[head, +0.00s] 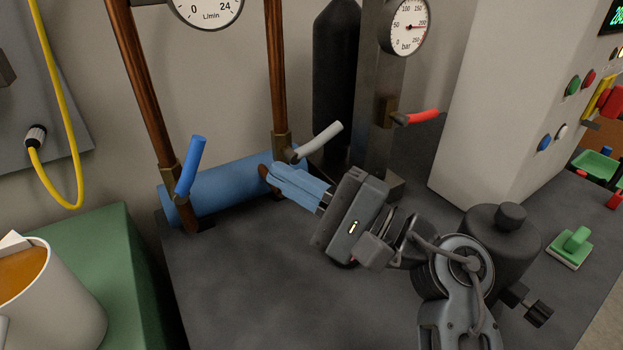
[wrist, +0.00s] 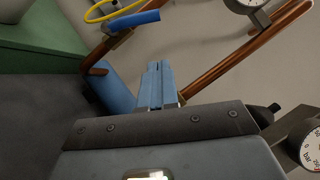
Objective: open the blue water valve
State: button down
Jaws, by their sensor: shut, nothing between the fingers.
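The blue valve handle (head: 190,165) sits low on the left copper pipe (head: 143,75) in the head view and slants up to the right, at an angle to the pipe. In the wrist view the blue handle (wrist: 133,21) shows at the upper left. My gripper (head: 268,172) has blue fingers, shut and empty. It is right of the blue handle, apart from it, in front of the blue horizontal cylinder and close to the base of the second copper pipe. In the wrist view my fingertips (wrist: 158,66) point up, below and right of the handle.
A pale grey lever (head: 320,140) stands just above my fingers, and a red lever (head: 417,117) is farther right. The blue cylinder (head: 225,183) lies behind the handle. A green block (head: 115,225) and a mug (head: 60,300) are at left. The dark bench front is clear.

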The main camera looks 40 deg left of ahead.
aim_at(189, 168)
jog(key=s+a+r+p, duration=0.3)
jog(key=s+a, duration=0.1)
jog(key=a, duration=0.1)
jog(key=shift+a, duration=0.3)
jog(key=shift+s, duration=0.1)
jog(key=shift+s+a+r+n+g+h+b, duration=0.15)
jog(key=shift+s+r+n+h+b, duration=0.35)
jog(key=shift+n+b, duration=0.6)
jog(key=shift+s+a+r+n+g+h+b, duration=0.1)
jog(key=shift+s+a+r+n+h+b, duration=0.2)
jog(key=shift+s+n+h+b, duration=0.75)
jog(key=shift+s+a+r+n+g+h+b, duration=0.15)
jog(key=shift+r+n+b, duration=0.45)
jog(key=shift+b, duration=0.95)
jog(key=shift+d+f, duration=0.1)
jog(key=shift+w, duration=0.1)
